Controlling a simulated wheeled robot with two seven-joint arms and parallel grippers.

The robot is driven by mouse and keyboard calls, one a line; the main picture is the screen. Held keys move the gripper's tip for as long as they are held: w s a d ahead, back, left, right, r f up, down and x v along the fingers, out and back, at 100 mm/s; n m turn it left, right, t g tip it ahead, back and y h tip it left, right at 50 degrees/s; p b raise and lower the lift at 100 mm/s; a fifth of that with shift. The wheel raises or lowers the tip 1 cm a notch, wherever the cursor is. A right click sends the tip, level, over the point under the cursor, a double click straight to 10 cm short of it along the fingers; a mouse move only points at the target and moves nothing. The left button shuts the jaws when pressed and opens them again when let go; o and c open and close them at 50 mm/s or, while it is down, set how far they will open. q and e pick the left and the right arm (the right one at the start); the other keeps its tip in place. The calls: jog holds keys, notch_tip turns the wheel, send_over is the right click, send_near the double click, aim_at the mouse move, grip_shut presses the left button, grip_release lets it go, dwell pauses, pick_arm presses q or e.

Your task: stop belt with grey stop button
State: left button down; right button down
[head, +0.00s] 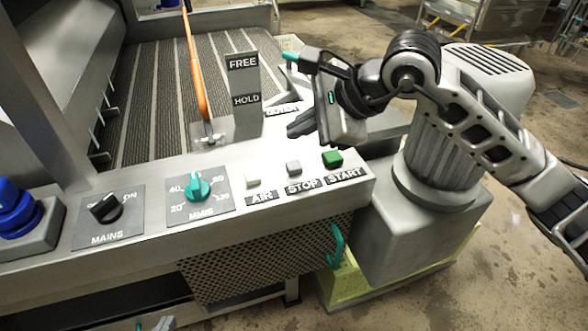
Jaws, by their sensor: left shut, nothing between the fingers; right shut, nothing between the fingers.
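The grey stop button (293,168) is on the sloped panel (140,240) above the STOP label (301,187), between the white AIR button (253,181) and the green START button (332,158). My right gripper (298,125) is shut and empty. In the picture it appears just above the stop and start buttons, pointing left, not visibly touching either. My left gripper (155,325) shows only as a small part at the bottom edge; it is shut and empty. The ribbed belt (150,95) lies behind the panel.
A MAINS knob (105,208), a teal dial (197,187) and a blue button (18,208) sit left on the panel. An orange-handled lever (197,75) and a FREE/HOLD plate (244,95) stand behind. A teal hook (337,246) hangs at the front, near a yellow-green crate (350,285).

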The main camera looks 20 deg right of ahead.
aim_at(300, 166)
notch_tip(300, 166, down, 4)
jog(key=b, duration=0.2)
jog(key=shift+b, duration=0.35)
jog(key=shift+f, duration=0.15)
dwell(0.4)
dwell(0.9)
jog(key=shift+f+b, duration=0.4)
jog(key=shift+b, duration=0.35)
